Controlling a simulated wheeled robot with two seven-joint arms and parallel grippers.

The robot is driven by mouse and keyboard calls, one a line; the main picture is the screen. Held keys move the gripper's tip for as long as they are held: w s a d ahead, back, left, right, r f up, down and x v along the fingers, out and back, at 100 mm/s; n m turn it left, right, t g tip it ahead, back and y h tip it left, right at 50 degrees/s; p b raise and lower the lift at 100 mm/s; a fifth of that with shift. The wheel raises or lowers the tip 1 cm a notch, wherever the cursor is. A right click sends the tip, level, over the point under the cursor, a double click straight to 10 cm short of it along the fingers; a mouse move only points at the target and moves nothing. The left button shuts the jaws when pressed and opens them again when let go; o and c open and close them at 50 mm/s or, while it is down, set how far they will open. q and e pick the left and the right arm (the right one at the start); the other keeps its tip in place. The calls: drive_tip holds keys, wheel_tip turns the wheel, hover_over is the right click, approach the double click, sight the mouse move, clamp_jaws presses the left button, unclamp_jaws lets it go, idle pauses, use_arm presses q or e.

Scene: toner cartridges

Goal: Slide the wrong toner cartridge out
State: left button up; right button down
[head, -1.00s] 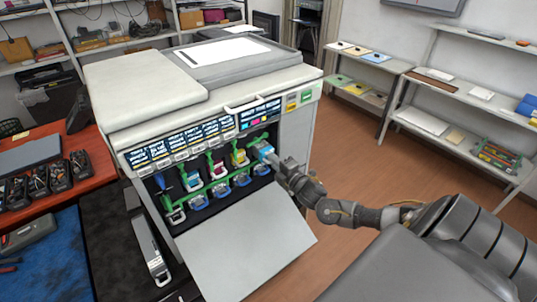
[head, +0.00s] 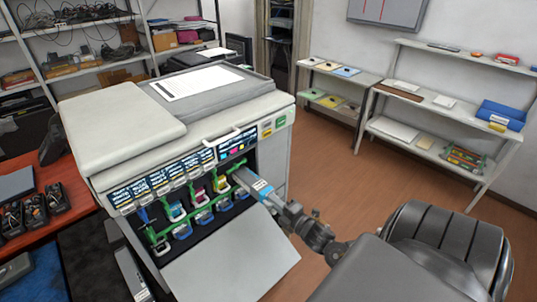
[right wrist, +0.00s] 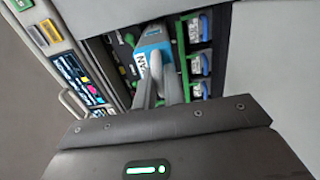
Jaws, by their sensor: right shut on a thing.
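The printer (head: 190,110) stands with its front door (head: 215,262) folded down, showing a row of toner slots. My right gripper (head: 270,198) is shut on the front end of a cyan-ended toner cartridge (head: 251,184) at the rightmost slot. The cartridge's grey body sticks out of the slot, its rear part still inside. In the right wrist view the fingers (right wrist: 165,88) close on the cartridge's blue end (right wrist: 153,50), which has a white label. My left gripper is not in view.
Blue-handled parts (head: 204,217) line the lower row of the bay. A red table (head: 60,215) with dark items is at the left. Shelves (head: 440,105) stand at the right, one with a blue bin (head: 502,114). Brown floor (head: 350,190) is clear between.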

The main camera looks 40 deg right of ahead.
drive_tip(key=shift+s, duration=1.9)
drive_tip(key=c, duration=1.4)
unclamp_jaws()
drive_tip(key=shift+o, duration=1)
drive_tip(key=shift+f, duration=0.1)
drive_tip(key=shift+o, duration=1)
drive_tip(key=shift+s, duration=0.1)
drive_tip(key=s, duration=0.6)
drive_tip(key=shift+s, duration=0.4)
drive_tip(key=shift+a, duration=0.1)
